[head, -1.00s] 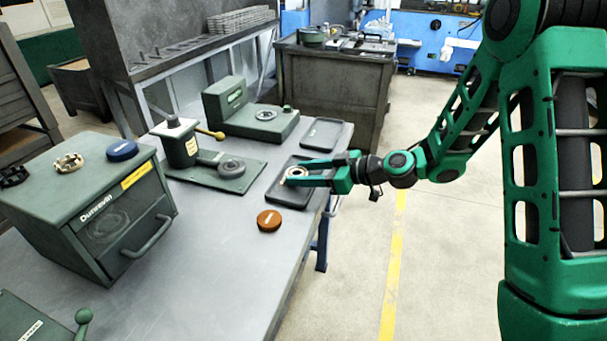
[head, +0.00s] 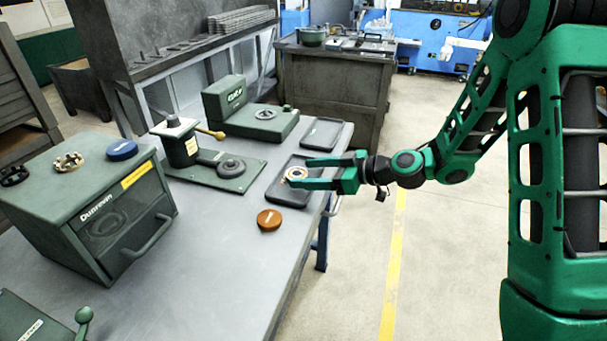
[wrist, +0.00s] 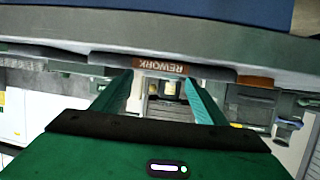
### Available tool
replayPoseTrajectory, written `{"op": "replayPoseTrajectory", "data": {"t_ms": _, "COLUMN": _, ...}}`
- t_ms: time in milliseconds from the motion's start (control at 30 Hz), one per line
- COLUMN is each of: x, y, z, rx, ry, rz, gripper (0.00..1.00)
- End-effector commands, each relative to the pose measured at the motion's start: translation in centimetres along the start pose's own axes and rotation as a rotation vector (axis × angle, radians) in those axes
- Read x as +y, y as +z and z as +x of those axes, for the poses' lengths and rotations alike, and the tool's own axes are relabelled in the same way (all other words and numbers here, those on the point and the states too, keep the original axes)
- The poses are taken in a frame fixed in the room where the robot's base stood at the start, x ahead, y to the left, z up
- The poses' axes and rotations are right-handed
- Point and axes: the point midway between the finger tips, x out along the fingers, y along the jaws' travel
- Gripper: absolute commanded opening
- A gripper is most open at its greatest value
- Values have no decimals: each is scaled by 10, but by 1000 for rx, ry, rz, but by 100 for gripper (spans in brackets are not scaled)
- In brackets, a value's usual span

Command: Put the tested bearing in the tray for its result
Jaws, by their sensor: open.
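A pale gold bearing (head: 296,173) shows over the middle of the nearer dark tray (head: 286,196), between my fingertips. It appears to lie in that tray, though a finger covers part of it. My gripper (head: 304,173) is open, its fingers spread on either side of the bearing. In the wrist view, my open fingers (wrist: 163,95) point toward a tray edge with a REWORK label (wrist: 158,65), seen upside down; the bearing cannot be made out there. A second dark tray (head: 321,133), empty, lies behind.
A brown disc (head: 269,220) lies on the bench in front of the nearer tray. A press-like fixture (head: 205,165) stands left of it. A Dunsavin cabinet (head: 105,205) carries a blue disc (head: 122,150) and two rings. The bench (head: 215,260) is clear at front.

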Motion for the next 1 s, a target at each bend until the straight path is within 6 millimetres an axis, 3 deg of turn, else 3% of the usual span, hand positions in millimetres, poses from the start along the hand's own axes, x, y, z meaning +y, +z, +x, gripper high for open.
{"op": "replayPoseTrajectory", "data": {"t_ms": 300, "x": 1, "y": 0, "z": -64, "rx": 1, "ry": 4, "rz": 1, "gripper": 67}}
{"op": "replayPoseTrajectory", "data": {"t_ms": 500, "x": 1, "y": 0, "z": -92, "rx": 1, "ry": 3, "rz": 1, "gripper": 67}}
{"op": "replayPoseTrajectory", "data": {"t_ms": 1000, "x": -2, "y": 2, "z": -107, "rx": -25, "ry": -3, "rz": 7, "gripper": 67}}
